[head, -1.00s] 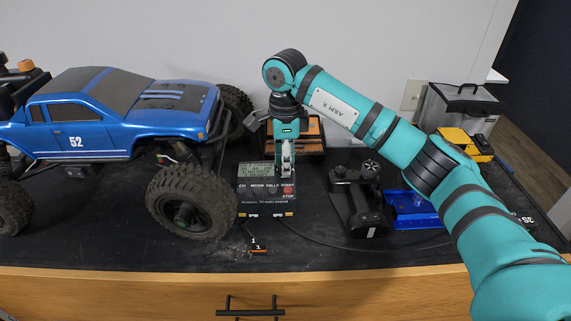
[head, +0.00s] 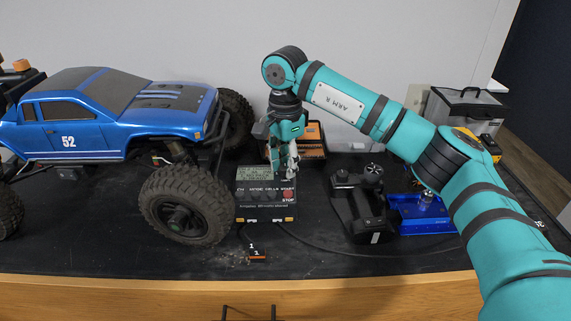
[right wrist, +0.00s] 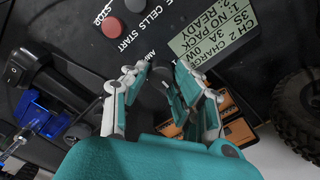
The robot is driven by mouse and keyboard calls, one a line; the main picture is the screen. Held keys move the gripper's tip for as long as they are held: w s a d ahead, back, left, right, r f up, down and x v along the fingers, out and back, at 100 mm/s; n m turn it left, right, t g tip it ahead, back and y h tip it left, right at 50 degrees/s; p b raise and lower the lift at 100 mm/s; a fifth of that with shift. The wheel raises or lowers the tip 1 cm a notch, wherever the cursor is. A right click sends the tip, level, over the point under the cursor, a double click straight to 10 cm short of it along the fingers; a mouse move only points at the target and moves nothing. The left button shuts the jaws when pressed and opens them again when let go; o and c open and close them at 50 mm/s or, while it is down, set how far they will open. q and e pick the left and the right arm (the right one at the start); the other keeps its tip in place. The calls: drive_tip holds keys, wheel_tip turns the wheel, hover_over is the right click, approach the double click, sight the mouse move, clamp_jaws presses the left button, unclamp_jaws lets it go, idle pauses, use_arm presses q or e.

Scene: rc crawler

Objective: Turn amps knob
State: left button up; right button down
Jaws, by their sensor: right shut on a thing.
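The black charger (head: 264,213) sits on the dark bench top, with a lit green screen (head: 254,174) and a red stop button (head: 288,195). In the right wrist view the screen (right wrist: 214,40) and red button (right wrist: 113,26) appear upside down. My right gripper (head: 284,173) points down at the charger's rear right top. Its fingertips (right wrist: 161,73) are shut on the dark amps knob (right wrist: 159,75), beside the partly covered "AMP" lettering. The fingers hide most of the knob. My left gripper is out of view.
A blue crawler truck (head: 75,130) stands left, its front wheel (head: 185,205) close beside the charger. A black transmitter (head: 362,205) and blue tray (head: 424,216) lie right. An orange-fronted organizer (head: 312,139) stands behind. Cables run across the front bench.

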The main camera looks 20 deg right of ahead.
sight(285, 167)
drive_tip(key=c, duration=1)
unclamp_jaws()
drive_tip(key=shift+c, duration=0.2)
wheel_tip(285, 167, up, 12)
drive_tip(key=shift+r, duration=0.1)
